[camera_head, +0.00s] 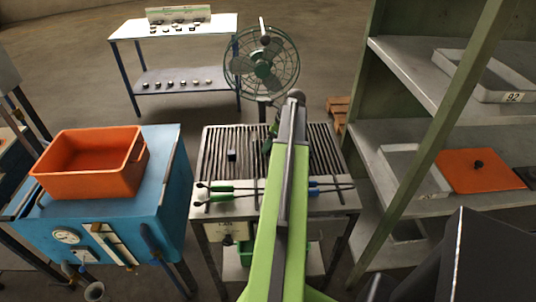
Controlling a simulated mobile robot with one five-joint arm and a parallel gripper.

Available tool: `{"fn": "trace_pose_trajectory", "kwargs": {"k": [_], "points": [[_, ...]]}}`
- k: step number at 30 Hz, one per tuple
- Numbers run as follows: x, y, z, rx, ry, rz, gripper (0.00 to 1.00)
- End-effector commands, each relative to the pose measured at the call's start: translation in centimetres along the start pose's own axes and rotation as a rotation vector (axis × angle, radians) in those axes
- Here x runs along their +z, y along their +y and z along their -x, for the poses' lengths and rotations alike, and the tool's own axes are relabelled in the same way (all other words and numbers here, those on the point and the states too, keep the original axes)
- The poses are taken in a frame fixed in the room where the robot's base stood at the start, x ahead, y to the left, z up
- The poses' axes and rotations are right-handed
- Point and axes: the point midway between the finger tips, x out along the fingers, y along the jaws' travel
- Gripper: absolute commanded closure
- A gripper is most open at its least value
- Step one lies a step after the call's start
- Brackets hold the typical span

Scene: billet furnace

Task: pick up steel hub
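I cannot tell for certain which piece is the steel hub. A small dark block (232,155) lies on the slatted top of the middle table. A small dark round piece (479,164) sits on an orange mat (460,178) on the right shelf. My green and grey arm reaches forward over the middle table. My gripper (268,142) is mostly hidden behind the arm, right of the dark block and apart from it. Its fingers are too small and covered to read.
The slatted table (210,180) bears green- and blue-handled tools along its front. A blue cabinet (172,190) with an orange bin (90,185) stands left. A fan (262,65) stands behind. Green shelving (410,130) with grey trays is close on the right; a white table (215,25) is far back.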

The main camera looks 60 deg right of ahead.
Motion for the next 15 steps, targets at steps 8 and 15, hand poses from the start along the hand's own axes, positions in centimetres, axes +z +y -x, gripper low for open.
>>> {"fn": "trace_pose_trajectory", "kwargs": {"k": [8, 15], "points": [[-0.02, -0.05, -1.01, 0.000, 0.000, 0.000, 0.28], [-0.04, -0.05, -0.99, 0.000, 0.000, 0.000, 0.58]]}}
